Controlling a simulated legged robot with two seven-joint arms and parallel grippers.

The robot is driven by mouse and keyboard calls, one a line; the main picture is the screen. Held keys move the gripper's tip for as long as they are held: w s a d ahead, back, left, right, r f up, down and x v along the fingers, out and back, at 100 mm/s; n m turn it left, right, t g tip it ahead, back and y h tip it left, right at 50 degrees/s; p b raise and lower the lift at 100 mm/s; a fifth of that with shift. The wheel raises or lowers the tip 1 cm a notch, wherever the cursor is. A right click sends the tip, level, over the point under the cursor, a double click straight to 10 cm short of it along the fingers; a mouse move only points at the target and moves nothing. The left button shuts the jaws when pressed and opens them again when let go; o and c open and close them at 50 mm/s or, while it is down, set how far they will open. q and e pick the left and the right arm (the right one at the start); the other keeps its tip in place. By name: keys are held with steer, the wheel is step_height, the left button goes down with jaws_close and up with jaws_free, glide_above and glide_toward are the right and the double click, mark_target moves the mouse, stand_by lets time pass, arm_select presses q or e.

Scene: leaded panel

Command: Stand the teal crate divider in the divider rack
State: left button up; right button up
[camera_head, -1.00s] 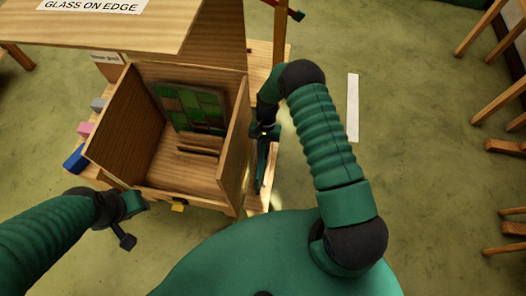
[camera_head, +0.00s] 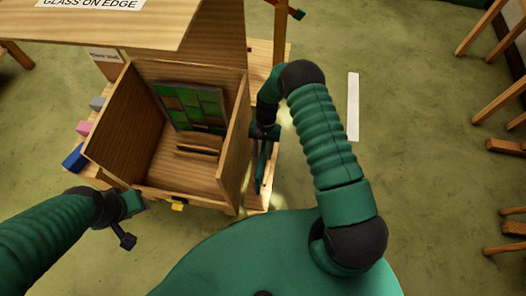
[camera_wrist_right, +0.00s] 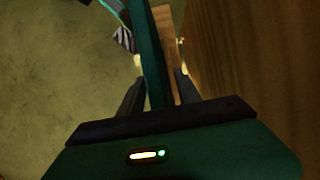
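The teal crate divider (camera_head: 262,168) is a thin dark teal piece beside the outer right side of the open wooden box. In the right wrist view it (camera_wrist_right: 151,55) runs between the fingers of my right gripper (camera_wrist_right: 160,82). The fingers stand apart, with a strip of wood showing between the divider and the right finger. In the head view my right gripper (camera_head: 264,132) is at the divider's upper end. My left gripper (camera_head: 132,224) is empty in front of the box; its finger gap is unclear. I cannot tell which wooden part is the divider rack.
The wooden box (camera_head: 124,130) holds a green leaded panel (camera_head: 190,104) leaning at the back and low wooden slats (camera_head: 198,150). A sign board (camera_head: 110,28) overhangs the back. Pink and blue blocks (camera_head: 75,158) sit at left.

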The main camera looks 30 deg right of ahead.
steer(key=p+v, duration=0.4)
steer(key=v, duration=1.2)
steer(key=shift+d+r, duration=0.1)
steer(key=shift+w+r, duration=0.15)
steer(key=shift+r, duration=0.2)
steer(key=s+a+r+n+t+h, duration=0.25)
steer(key=s+r, duration=0.25)
steer(key=r, duration=0.5)
steer(key=s+a+r+n+t, duration=0.2)
steer(key=s+r+n, duration=0.1)
steer(key=s, duration=0.3)
steer(key=s+a+r+n+t, duration=0.2)
steer(key=s+r, duration=0.1)
steer(key=s, duration=0.2)
step_height(320, 180, up, 22)
steer(key=p, duration=2.2)
steer(key=shift+d+f, duration=0.15)
steer(key=shift+d, duration=0.1)
